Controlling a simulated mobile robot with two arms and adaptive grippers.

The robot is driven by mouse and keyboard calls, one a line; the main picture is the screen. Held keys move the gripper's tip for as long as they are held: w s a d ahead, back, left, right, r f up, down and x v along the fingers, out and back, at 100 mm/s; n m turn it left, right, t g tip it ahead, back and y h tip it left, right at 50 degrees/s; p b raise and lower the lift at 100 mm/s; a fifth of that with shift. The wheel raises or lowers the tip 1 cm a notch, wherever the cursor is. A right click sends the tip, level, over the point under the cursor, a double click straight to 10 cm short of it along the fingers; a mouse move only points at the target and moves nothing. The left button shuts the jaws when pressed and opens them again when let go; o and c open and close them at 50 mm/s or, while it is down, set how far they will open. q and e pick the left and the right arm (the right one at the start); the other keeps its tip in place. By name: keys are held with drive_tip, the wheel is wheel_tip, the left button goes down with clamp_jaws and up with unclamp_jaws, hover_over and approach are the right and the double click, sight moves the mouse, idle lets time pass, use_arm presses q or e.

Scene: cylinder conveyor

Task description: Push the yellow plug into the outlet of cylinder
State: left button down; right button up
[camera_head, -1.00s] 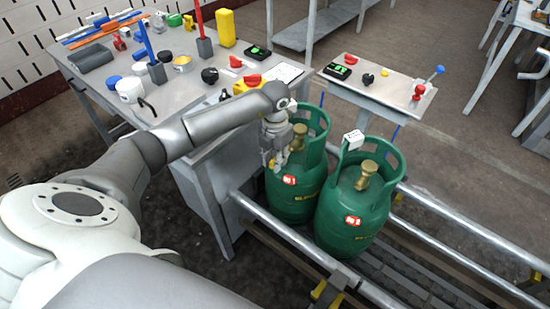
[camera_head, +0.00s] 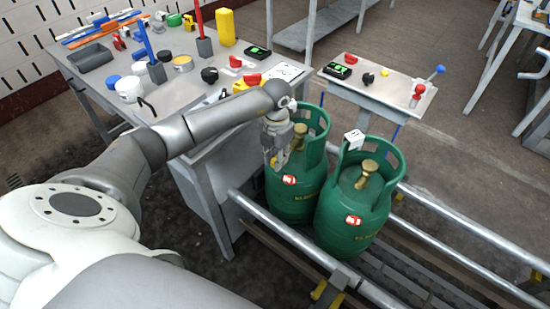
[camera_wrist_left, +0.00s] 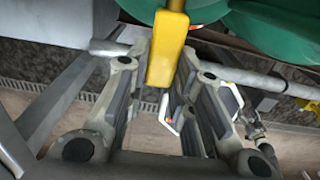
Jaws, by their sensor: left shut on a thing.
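Two green gas cylinders stand upright on the conveyor, a left one (camera_head: 297,199) and a right one (camera_head: 350,222). Each has a brass valve inside its collar. The left cylinder's valve (camera_head: 298,137) is partly behind my gripper; the right one's valve (camera_head: 368,169) is in plain view. My left gripper (camera_head: 278,161) points down at the front left of the left cylinder. It is shut on the yellow plug, which shows as a yellow bar (camera_wrist_left: 168,48) between the fingers in the left wrist view. The left cylinder's outlet opening cannot be made out. My right gripper is not in view.
A grey workbench (camera_head: 185,95) with tools and coloured parts lies behind my left arm. A small side table (camera_head: 395,95) stands behind the cylinders. A small white box (camera_head: 354,139) is at the right cylinder's collar. Metal rails (camera_head: 290,237) run along the conveyor.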

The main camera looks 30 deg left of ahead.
use_arm(q)
drive_tip(key=shift+w+d+b, duration=0.1)
drive_tip(key=shift+w+b, duration=0.65)
drive_tip(key=shift+w, duration=0.4)
drive_tip(key=c, duration=1.2)
unclamp_jaws()
drive_tip(key=shift+o, duration=0.2)
drive_tip(key=shift+r, duration=0.25)
wheel_tip(320, 180, up, 12)
drive_tip(key=shift+f, duration=0.25)
